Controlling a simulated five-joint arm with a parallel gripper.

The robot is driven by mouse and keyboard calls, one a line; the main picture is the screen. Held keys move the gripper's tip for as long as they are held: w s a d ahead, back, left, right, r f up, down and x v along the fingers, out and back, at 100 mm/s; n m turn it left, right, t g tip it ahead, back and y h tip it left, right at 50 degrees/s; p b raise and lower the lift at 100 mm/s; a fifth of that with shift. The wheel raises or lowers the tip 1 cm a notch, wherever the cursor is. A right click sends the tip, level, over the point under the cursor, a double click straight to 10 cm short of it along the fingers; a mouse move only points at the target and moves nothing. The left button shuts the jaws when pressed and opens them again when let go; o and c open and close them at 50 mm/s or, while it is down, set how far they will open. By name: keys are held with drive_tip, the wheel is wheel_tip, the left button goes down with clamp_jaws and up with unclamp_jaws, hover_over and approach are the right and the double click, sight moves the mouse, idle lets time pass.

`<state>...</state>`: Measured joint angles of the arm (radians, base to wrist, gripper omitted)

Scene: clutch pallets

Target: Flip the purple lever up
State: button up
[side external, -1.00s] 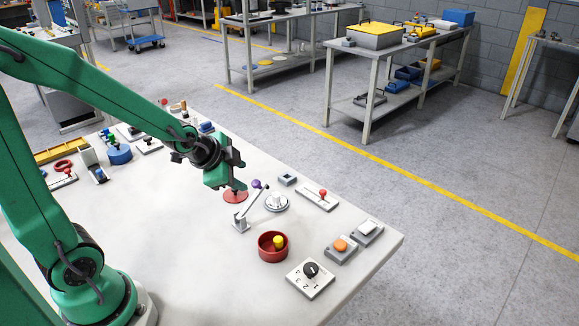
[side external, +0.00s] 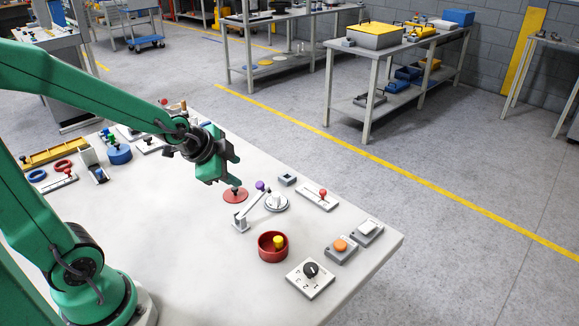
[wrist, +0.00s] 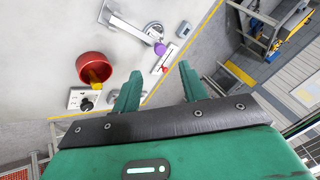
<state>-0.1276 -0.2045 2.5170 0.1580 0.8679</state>
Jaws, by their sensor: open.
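The purple lever is a grey bar with a purple knob (side external: 260,186) on a small grey foot (side external: 239,222). The bar slants up from the foot towards the back right. In the wrist view the purple knob (wrist: 160,49) lies just beyond my fingertips, with the bar running up and left to its foot. My gripper (side external: 237,170) is open and empty, above and behind the knob to its left in the side view. In the wrist view the gap between my two fingers (wrist: 160,75) is clear, and nothing visibly touches the lever.
A round grey dial (side external: 276,203) stands close beside the lever and a flat red disc (side external: 235,195) lies behind it. A red bowl (side external: 263,246) with a yellow piece is in front. A red-knobbed switch plate (side external: 318,198) is to the right. The table's left middle is bare.

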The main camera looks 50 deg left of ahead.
drive_tip(key=w, duration=0.1)
drive_tip(key=n+g, duration=0.5)
approach(259, 184)
drive_tip(key=shift+w+a+f+n+g+h, duration=0.2)
drive_tip(key=shift+w+a+n+g+h, duration=0.25)
drive_tip(key=shift+w+n+g, duration=0.45)
drive_tip(key=shift+w+r+n+g, duration=0.2)
drive_tip(key=shift+n+g, duration=0.2)
drive_tip(key=shift+n, duration=0.4)
drive_tip(key=shift+f, duration=3.95)
